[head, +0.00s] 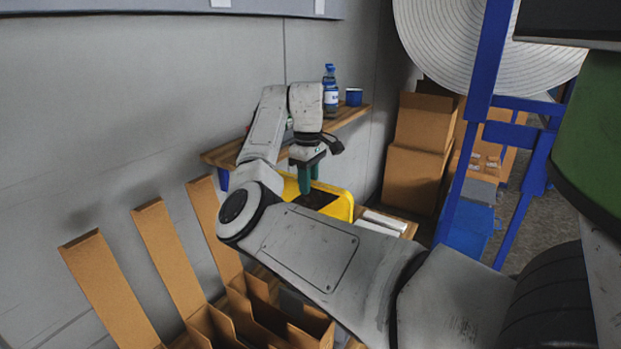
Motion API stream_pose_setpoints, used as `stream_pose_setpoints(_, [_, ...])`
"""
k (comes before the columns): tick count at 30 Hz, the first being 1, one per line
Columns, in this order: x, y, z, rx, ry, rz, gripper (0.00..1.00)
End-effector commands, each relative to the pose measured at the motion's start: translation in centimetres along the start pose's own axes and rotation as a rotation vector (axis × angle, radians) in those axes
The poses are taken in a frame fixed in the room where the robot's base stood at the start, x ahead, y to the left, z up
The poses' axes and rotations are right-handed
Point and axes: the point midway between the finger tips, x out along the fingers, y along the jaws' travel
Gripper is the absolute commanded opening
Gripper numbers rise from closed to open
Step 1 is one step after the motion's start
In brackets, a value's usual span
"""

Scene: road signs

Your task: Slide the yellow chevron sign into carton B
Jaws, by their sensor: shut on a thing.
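My gripper (306,186) is at the far end of my arm, pointing down, with green fingers shut. A yellow piece with a rounded corner and a dark middle (343,206) is right at the fingertips. It looks like the yellow chevron sign, but its face is partly hidden by my gripper and arm. Open cartons (212,326) stand in a row at the lower left with tall flaps raised. My forearm covers part of them. No letter shows on them, so I cannot tell which is carton B.
A wooden shelf (346,117) on the grey wall holds a bottle (330,92) and a blue cup (354,97). White flat pieces (380,221) lie right of the yellow piece. Stacked brown boxes (415,165), a blue frame (483,75) and a large white roll (450,45) fill the right.

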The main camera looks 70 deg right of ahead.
Motion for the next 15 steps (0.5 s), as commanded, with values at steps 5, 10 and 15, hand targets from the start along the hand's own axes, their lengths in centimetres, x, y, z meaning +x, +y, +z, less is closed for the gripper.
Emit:
stream_pose_setpoints(5, [-0.1,-2.1,-0.1,-0.002,0.002,0.001,0.0])
stream_pose_setpoints(10, [-0.1,-4.0,0.0,-0.001,0.002,0.001,0.0])
stream_pose_setpoints(15, [-0.1,-5.9,0.0,-0.001,0.002,0.001,0.0])
